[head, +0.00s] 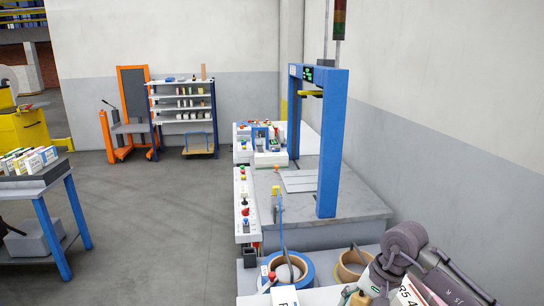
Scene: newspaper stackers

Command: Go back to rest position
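Grey links of an arm of mine, the right by its side, show at the lower right corner, over the near end of the machine table. No fingertips can be made out there, so my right gripper is out of sight. My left arm and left gripper do not show. The strapping machine (331,150) with its blue arch stands on the grey machine table (345,205) just beyond my arm.
A blue tape roll (303,270) and a tan tape roll (346,272) lie near the front. A control panel (243,205) lines the table's left edge. A blue-legged table (60,215) stands at left; a shelf rack (183,110) stands behind. The floor between is clear.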

